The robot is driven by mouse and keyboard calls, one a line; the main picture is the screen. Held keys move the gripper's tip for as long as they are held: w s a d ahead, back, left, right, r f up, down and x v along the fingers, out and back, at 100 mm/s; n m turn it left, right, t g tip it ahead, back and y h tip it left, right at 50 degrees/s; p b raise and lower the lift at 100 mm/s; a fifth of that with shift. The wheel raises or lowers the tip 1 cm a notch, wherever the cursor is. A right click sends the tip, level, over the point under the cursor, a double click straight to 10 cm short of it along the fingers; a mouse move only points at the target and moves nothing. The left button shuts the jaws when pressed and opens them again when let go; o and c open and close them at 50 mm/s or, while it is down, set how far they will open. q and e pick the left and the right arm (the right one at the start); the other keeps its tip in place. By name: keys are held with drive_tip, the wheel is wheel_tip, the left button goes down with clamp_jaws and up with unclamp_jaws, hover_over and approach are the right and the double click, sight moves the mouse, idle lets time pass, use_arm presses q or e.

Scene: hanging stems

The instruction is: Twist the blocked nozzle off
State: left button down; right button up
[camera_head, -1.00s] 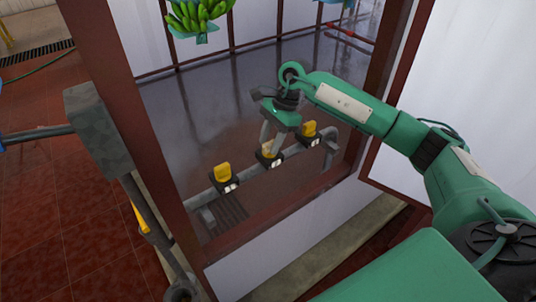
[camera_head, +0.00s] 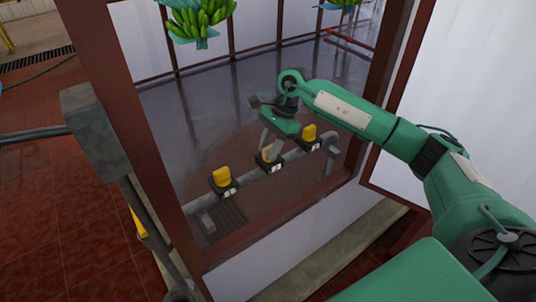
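Three yellow nozzles in dark, white-marked holders sit in a row along a grey pipe (camera_head: 257,172) beyond the frame opening. The left nozzle (camera_head: 221,176) and the right nozzle (camera_head: 309,132) stand clear. The middle nozzle (camera_head: 266,153) is partly hidden by my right gripper (camera_head: 269,146), which reaches down over it from above with its grey fingers beside it. I cannot tell whether the fingers are closed on it, and no blockage is visible on any nozzle. My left gripper is not in view.
Dark red posts frame the opening, with a low white wall (camera_head: 300,240) below. A grey box (camera_head: 93,125) on a post stands at left. Green bananas (camera_head: 198,20) hang at the back. A white panel (camera_head: 470,85) is at right. The wet grey floor beyond is mostly clear.

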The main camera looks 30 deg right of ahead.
clamp_jaws()
drive_tip(key=m+t, duration=0.1)
drive_tip(key=m, duration=0.3)
drive_tip(key=shift+t, duration=0.3)
drive_tip(key=shift+m, duration=0.4)
drive_tip(key=m+t+h, duration=0.1)
drive_tip(key=m+t, duration=0.1)
drive_tip(key=m, duration=0.2)
drive_tip(key=shift+m, duration=0.4)
drive_tip(key=m, duration=0.2)
drive_tip(key=m+t+h, duration=0.1)
drive_tip(key=m, duration=0.1)
drive_tip(key=shift+m+h+b, duration=0.3)
drive_tip(key=shift+m+b, duration=0.05)
drive_tip(key=shift+m, duration=0.05)
